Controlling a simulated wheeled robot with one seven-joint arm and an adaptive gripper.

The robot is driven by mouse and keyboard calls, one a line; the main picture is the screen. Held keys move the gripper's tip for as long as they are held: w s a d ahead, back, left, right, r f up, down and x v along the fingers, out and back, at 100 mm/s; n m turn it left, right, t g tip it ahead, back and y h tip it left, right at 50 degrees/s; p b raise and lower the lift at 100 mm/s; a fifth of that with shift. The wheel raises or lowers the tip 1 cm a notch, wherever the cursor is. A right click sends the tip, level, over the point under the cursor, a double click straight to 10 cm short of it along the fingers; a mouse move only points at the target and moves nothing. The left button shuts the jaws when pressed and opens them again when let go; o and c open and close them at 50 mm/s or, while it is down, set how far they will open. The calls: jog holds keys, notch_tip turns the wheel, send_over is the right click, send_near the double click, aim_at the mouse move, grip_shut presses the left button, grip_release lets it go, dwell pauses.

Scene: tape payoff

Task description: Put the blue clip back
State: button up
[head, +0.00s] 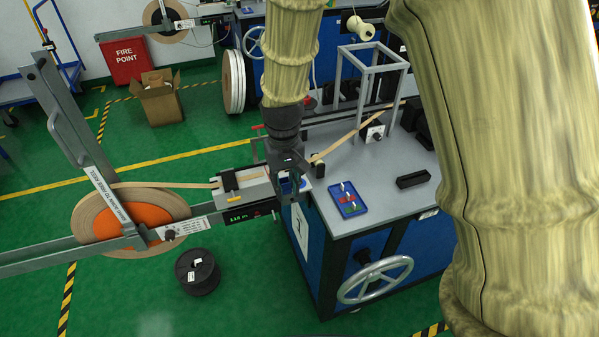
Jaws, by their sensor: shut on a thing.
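My gripper (288,178) points down above the left end of the grey bench, beside the splice unit where the tan tape runs. It is shut on the blue clip (286,189), which shows as a small dark blue patch between and below the fingers. The fingers hide much of the clip, and I cannot tell whether it touches anything below. A blue tray (337,193) lies on the bench to the right of my gripper. In it lie a red clip (347,199) and a green clip (350,209), with small white parts showing.
A black block (413,179) lies right of the tray. A grey frame (372,75) stands behind. The tape reel (95,220) with its orange centre is at left, and a black spool (197,272) is on the floor. Bare bench surrounds the tray.

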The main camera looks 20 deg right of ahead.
jog(key=w+d, duration=0.1)
jog(key=w, duration=0.1)
jog(key=w+d+p, duration=0.1)
jog(key=d, duration=0.1)
jog(key=w+d, duration=0.2)
jog(key=shift+w+d+f+p, duration=0.15)
jog(key=shift+w+f+p, duration=0.2)
jog(key=shift+p, duration=0.05)
jog(key=shift+f+p, duration=0.75)
jog(key=shift+f, duration=1)
jog(key=shift+f, duration=0.15)
jog(key=o, duration=1)
jog(key=shift+c, duration=0.2)
notch_tip(320, 180, up, 12)
jog(key=b, duration=0.3)
jog(key=shift+r, duration=0.2)
